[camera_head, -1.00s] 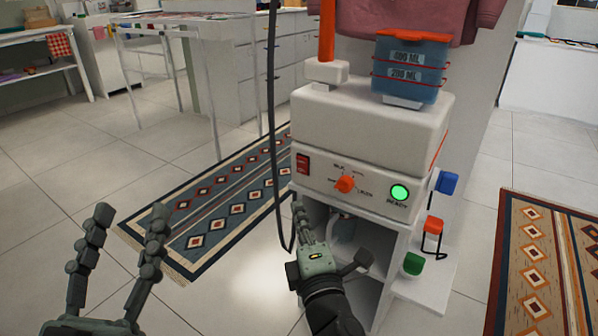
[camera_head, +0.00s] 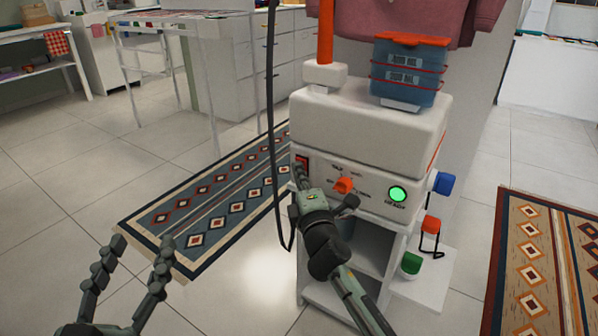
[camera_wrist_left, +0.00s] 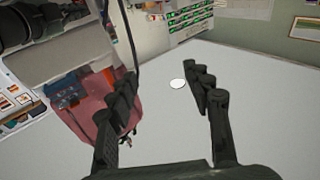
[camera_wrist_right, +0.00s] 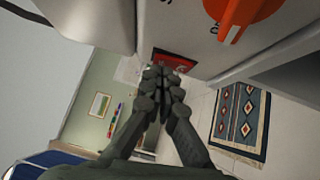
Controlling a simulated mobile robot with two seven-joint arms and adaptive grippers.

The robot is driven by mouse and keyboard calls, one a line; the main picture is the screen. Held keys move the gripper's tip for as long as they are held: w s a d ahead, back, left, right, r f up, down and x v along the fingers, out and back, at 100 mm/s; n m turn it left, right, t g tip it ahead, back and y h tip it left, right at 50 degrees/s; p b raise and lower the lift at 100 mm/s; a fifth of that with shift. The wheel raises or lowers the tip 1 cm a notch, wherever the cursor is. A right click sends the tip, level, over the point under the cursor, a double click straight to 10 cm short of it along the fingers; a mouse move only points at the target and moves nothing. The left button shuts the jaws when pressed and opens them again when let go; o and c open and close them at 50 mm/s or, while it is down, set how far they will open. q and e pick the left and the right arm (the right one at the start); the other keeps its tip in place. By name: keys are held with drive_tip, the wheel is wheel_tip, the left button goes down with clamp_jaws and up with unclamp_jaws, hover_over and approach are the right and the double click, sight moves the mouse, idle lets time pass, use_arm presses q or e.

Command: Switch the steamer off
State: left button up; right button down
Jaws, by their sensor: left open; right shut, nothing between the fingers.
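The steamer (camera_head: 330,128) is a white box with a blue water tank (camera_head: 408,75) on top. Its front panel has a red switch (camera_head: 302,163) at the left, an orange knob (camera_head: 343,186) and a lit green lamp (camera_head: 398,194). My right gripper (camera_head: 298,172) is shut and empty, its fingertips at the red switch and partly covering it. In the right wrist view the fingertips (camera_wrist_right: 163,72) overlap the red switch (camera_wrist_right: 174,62), with the orange knob (camera_wrist_right: 243,14) above; contact cannot be told. My left gripper (camera_head: 142,243) is open and empty at the lower left.
A dark hose (camera_head: 271,100) hangs just left of the steamer. The steamer stands on a white shelf unit (camera_head: 372,245). Blue, red and green items (camera_head: 431,226) are on its right side. Patterned rugs (camera_head: 205,215) lie on the tiled floor.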

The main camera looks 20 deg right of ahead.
idle(0.3)
drive_tip(key=shift+w+d+r+p, duration=0.2)
drive_tip(key=shift+r+p, duration=0.1)
drive_tip(key=shift+p, duration=0.9)
use_arm(q)
drive_tip(key=a+f+g+y, duration=0.3)
drive_tip(key=a+f+g, duration=0.2)
drive_tip(key=f, duration=0.5)
drive_tip(key=shift+s, duration=0.2)
use_arm(e)
drive_tip(key=shift+f, duration=0.2)
use_arm(q)
drive_tip(key=shift+a, duration=0.15)
